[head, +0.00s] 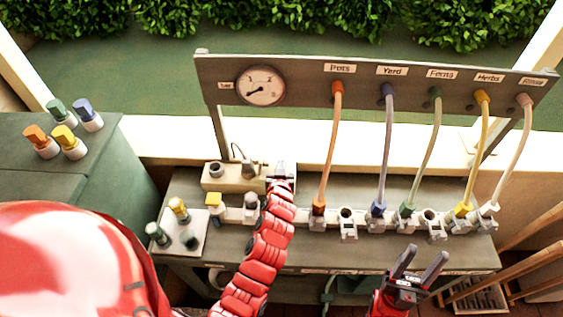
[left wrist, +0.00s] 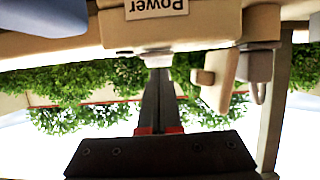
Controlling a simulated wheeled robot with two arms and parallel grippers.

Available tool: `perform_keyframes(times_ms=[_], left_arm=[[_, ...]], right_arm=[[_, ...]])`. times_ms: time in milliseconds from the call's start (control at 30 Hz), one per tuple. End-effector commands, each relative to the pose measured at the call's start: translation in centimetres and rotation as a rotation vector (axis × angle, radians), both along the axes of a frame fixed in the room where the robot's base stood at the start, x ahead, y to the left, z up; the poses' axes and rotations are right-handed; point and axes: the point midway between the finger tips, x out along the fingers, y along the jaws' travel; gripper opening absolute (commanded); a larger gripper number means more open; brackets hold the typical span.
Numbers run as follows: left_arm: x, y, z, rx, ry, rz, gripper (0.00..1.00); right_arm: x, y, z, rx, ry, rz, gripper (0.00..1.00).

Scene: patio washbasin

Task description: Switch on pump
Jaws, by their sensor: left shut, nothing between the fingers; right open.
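A beige power box (head: 228,178) sits at the back left of the workbench, with a round fitting and a grey plug with a cable on top. In the left wrist view its "Power" label (left wrist: 157,8) is upside down. My left gripper (head: 281,170) is at the right end of this box. In the left wrist view the closed fingers (left wrist: 158,72) reach the box's edge beside the label; I cannot tell whether they touch. The fingertips and any switch there are hidden in the head view. My right gripper (head: 420,258) is open and empty at the bench's front right.
A board with a pressure gauge (head: 260,86) stands behind the bench. Several coloured hoses, such as the orange hose (head: 330,150), run from it to connectors on the bench. A small tray (head: 182,232) with coloured-capped fittings lies at the left. Wooden handles (head: 530,265) lean at the right.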

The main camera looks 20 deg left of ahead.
Motion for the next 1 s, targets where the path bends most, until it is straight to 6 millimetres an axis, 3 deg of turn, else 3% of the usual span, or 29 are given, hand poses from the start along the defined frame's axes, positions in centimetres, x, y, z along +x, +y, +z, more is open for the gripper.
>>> perform_keyframes(times_ms=[400, 533, 1000], left_arm=[[0.1, 0.0, -0.2, -0.001, 0.002, -0.001, 0.0], [0.5, 0.2, 0.0, -0.018, 0.059, 0.003, 0.0], [-0.2, -0.1, -1.0, -0.019, 0.058, 0.001, 0.0]], right_arm=[[0.0, 0.0, 0.2, 0.0, 0.0, 0.0, 0.5], [0.0, 0.0, 1.4, 0.0, 0.0, 0.0, 0.5], [0.0, 0.0, 0.1, 0.0, 0.0, 0.0, 0.5]])
